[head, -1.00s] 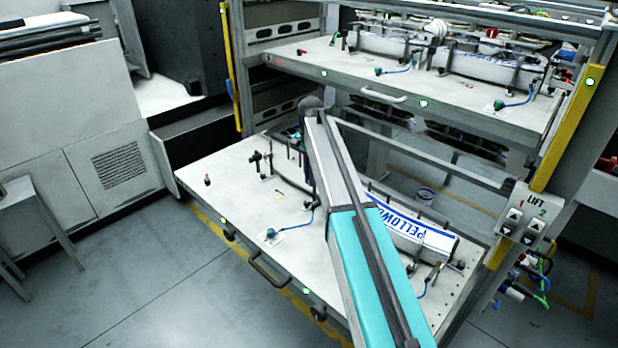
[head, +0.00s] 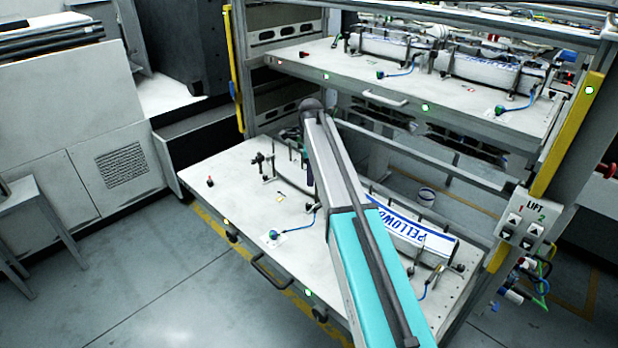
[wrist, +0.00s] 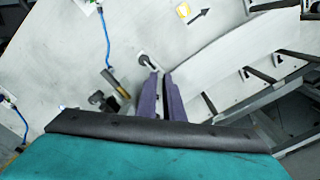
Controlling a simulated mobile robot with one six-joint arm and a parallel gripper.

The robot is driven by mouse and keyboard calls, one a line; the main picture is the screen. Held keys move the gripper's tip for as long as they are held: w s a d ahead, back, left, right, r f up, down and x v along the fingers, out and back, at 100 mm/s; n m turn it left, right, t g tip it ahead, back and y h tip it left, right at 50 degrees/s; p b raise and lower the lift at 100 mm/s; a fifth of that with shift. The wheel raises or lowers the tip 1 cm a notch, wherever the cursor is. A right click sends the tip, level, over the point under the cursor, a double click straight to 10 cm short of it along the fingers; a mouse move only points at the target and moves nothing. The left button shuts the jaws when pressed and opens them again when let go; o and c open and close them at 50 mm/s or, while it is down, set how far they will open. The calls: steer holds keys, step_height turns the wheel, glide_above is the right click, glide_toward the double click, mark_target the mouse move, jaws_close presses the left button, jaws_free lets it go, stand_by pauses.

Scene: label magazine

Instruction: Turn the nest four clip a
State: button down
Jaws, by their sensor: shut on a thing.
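My gripper (wrist: 160,77) shows in the wrist view as two purple fingers, close together, low over the white lower shelf. Its fingertips are at a small dark clip (wrist: 147,62) with a rounded end, and the fingers look shut on it. The exact contact is hard to see. Another dark clip with a brass-coloured rod (wrist: 115,83) stands just left of the fingers. In the head view my gripper is mostly hidden behind my arm, over the left part of the lower shelf (head: 235,190). No nest number is readable.
A label stack (head: 418,236) lies in holders on the lower shelf, right of my arm. An upper shelf (head: 400,90) with more stacks hangs above. A lift panel (head: 525,218) stands right.

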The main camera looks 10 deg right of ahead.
steer(key=shift+w+d+f+m+p, duration=0.1)
steer(key=shift+w+d+m, duration=0.1)
steer(key=shift+m, duration=1.1)
steer(key=shift+w+d+m+p, duration=0.1)
steer(key=shift+d+m+p, duration=0.05)
steer(key=shift+m, duration=1.15)
steer(key=shift+w+d+f+m+p, duration=0.1)
steer(key=shift+d+m, duration=0.1)
steer(key=shift+m, duration=1.1)
steer(key=c, duration=1.9)
jaws_free()
steer(key=shift+r, duration=0.1)
steer(key=shift+o, duration=0.2)
steer(key=shift+a, duration=0.1)
steer(key=shift+w, duration=0.1)
steer(key=shift+r, duration=0.15)
